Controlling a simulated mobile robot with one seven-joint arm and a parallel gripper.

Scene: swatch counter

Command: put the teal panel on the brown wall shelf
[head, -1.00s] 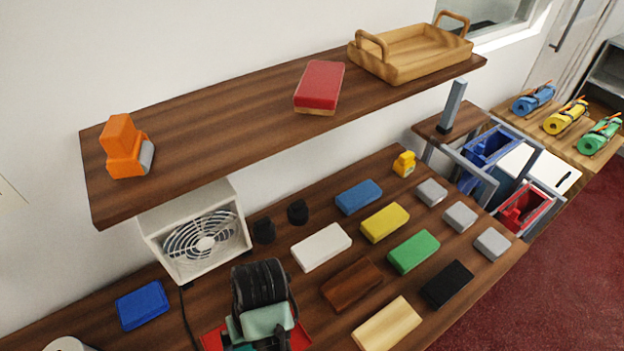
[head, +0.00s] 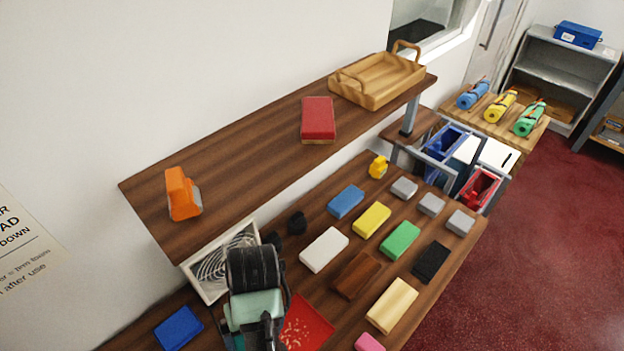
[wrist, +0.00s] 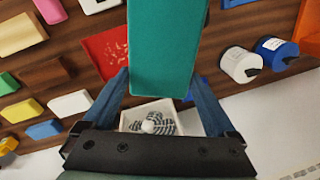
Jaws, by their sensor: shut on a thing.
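The teal panel (wrist: 163,45) is a flat block held between the blue fingers of my gripper (wrist: 160,82) in the wrist view. The gripper is shut on it, and the panel extends away from the palm. In the head view my arm and wrist stand low, in front of the counter and below the shelf's level in the picture; they hide most of the panel there. The brown wall shelf (head: 245,141) runs along the wall above the counter. It has a bare stretch between an orange object (head: 181,195) and a red block (head: 318,118).
A wooden tray (head: 370,98) sits at the shelf's right end. A fan (head: 222,262) stands under the shelf; it shows in the wrist view too. Red floor lies open to the right.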

